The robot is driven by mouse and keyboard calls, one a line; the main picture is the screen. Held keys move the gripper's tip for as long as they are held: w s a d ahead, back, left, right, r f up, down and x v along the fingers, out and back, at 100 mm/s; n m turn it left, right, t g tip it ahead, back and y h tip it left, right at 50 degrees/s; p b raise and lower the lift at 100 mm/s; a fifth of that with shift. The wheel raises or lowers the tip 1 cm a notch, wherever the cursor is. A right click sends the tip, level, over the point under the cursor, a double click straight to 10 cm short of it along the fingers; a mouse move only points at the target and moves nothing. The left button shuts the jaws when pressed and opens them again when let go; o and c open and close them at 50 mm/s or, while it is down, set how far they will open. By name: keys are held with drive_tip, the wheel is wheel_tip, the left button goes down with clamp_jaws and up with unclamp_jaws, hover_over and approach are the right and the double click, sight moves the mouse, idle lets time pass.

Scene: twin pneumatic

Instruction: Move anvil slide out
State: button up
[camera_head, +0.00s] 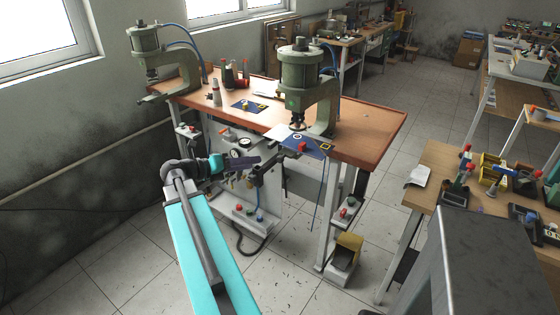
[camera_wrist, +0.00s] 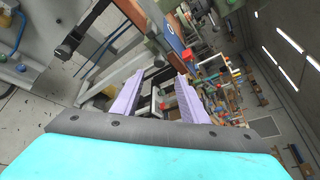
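Two green pneumatic presses stand on a brown-topped bench (camera_head: 370,143). The right press (camera_head: 322,100) has a blue plate (camera_head: 318,152) with a red part (camera_head: 302,147) at its front edge. The left press (camera_head: 178,75) has a dark bar (camera_head: 152,99) projecting at its front. I cannot clearly tell which piece is the anvil slide. My gripper (camera_head: 256,161) is in front of the bench, below the right press's front edge. In the wrist view my gripper (camera_wrist: 159,77) has its two pale fingers apart, with nothing seen held between them.
Under the bench are gauges, a dark hose and a grey box with coloured buttons (camera_head: 243,216). A yellow-topped pedal box (camera_head: 346,250) stands on the floor. Another bench (camera_head: 440,175) with tools is at the right. Tiled floor is open between the benches.

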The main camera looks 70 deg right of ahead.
sight(278, 160)
idle(0.4)
drive_tip(key=shift+p+x, duration=1.1)
drive_tip(key=shift+x, duration=5.75)
clamp_jaws()
